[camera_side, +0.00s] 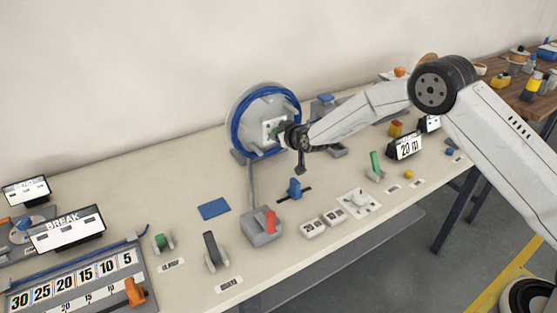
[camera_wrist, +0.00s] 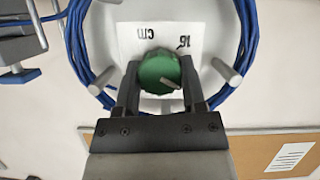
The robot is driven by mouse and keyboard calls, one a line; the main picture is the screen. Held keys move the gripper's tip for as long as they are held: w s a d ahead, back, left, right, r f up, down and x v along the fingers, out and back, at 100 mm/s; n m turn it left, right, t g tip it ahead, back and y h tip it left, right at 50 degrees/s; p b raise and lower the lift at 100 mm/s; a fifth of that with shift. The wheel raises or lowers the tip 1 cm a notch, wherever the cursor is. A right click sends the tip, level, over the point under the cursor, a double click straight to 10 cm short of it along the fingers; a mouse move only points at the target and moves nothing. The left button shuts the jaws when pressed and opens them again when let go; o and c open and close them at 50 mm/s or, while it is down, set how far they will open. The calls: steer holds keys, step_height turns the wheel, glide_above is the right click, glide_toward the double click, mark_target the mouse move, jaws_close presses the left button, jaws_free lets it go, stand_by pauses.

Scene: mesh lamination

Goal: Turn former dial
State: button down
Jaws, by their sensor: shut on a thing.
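The former dial (camera_wrist: 158,72) is a green round knob with a pale pointer mark, in front of a white plate in the wrist view. In the side view my gripper (camera_side: 285,134) reaches the middle of the upright round former (camera_side: 236,112), which is wound with blue cable (camera_side: 296,103). The dial is mostly hidden there by my gripper.
Grey pegs (camera_wrist: 222,68) stand around the dial close to my fingers. Bare bench lies left of the blue pad.

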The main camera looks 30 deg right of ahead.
steer(key=shift+a+n+h, duration=0.15)
steer(key=shift+n+h, duration=0.85)
steer(key=shift+n, duration=0.3)
steer(key=n+h, duration=0.1)
steer(key=n, duration=0.1)
steer(key=shift+f+n+t+h, duration=0.1)
steer(key=shift+n+t+h, duration=0.2)
steer(key=shift+n+h, duration=0.1)
steer(key=n+h, duration=0.1)
steer(key=n, duration=0.1)
steer(key=shift+a+n+t, duration=0.1)
steer(key=shift+n+t, duration=0.2)
steer(key=n+t+h, duration=0.1)
steer(key=n, duration=0.1)
steer(key=shift+n, duration=0.4)
steer(key=shift+c, duration=0.9)
jaws_free()
steer(key=shift+s, duration=0.1)
steer(key=v, duration=0.7)
steer(key=shift+s+a, duration=0.2)
steer(key=shift+s, duration=0.05)
